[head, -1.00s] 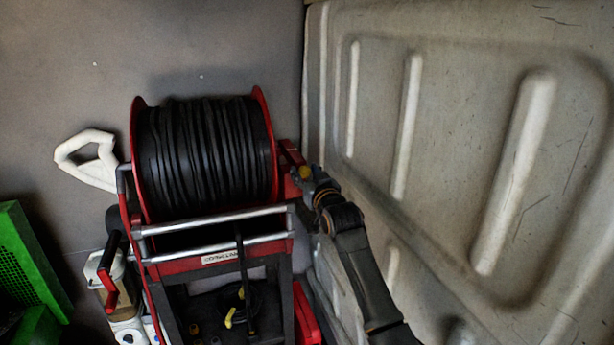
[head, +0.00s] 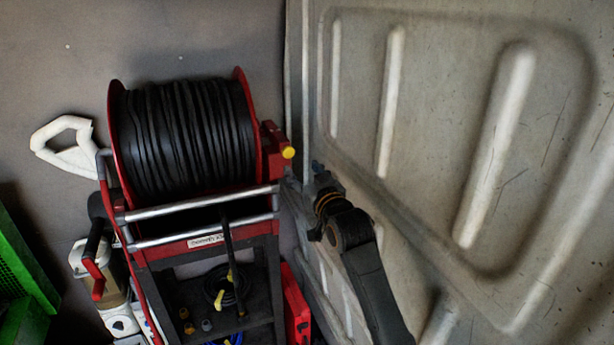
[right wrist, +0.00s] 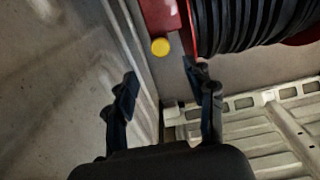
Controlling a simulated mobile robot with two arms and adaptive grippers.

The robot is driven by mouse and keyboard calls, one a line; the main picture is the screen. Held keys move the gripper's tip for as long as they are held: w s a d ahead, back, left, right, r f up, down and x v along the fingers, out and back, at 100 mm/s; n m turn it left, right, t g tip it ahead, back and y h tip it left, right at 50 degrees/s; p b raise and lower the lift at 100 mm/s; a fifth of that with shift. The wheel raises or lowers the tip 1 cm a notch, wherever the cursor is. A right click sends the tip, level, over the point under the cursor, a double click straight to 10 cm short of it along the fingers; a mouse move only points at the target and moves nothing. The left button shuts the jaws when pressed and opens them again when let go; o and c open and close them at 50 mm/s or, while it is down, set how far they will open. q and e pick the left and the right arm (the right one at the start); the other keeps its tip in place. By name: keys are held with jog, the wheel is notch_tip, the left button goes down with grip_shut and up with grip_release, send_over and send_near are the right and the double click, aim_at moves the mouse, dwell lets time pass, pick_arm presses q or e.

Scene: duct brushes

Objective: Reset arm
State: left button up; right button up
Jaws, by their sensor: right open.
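My right gripper (head: 318,172) is in the head view just right of the hose reel, close to the pale panel wall. In the right wrist view its two dark fingers (right wrist: 160,92) are spread apart with nothing between them. The reel (head: 185,135), with black hose wound between red flanges, stands on a red and black cart (head: 205,240). A yellow knob (head: 288,152) on a red block sits at the reel's right side, a little left of the gripper and apart from it. The knob also shows beyond the fingers in the right wrist view (right wrist: 160,47). My left gripper is not in view.
A pale ribbed panel wall (head: 440,130) stands close on the right. Green crates (head: 22,265) are at the lower left. A white handle (head: 65,145) is left of the reel. A red case (head: 296,305) stands beside the cart. Room between cart and wall is narrow.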

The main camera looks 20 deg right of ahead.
jog(key=shift+s, duration=1)
notch_tip(320, 180, down, 14)
jog(key=f+g, duration=0.1)
jog(key=g, duration=0.1)
jog(key=s+f+g+b, duration=0.15)
jog(key=s+f, duration=0.25)
jog(key=f, duration=0.8)
jog(key=s+f+g, duration=0.3)
jog(key=s+f, duration=0.2)
jog(key=f, duration=0.6)
jog(key=s+f+g+b, duration=0.15)
jog(key=s+f, duration=0.25)
jog(key=f, duration=0.8)
jog(key=s+f+n+g+b, duration=0.1)
jog(key=s+f+g, duration=0.2)
jog(key=s+f, duration=1.1)
jog(key=s+f+n+g, duration=0.1)
jog(key=s+f+g, duration=0.3)
jog(key=s+f, duration=1)
jog(key=s+g, duration=0.2)
jog(key=s, duration=1.7)
jog(key=shift+d+r+h+b, duration=0.2)
jog(key=shift+d+h+b, duration=0.1)
jog(key=shift+b, duration=0.15)
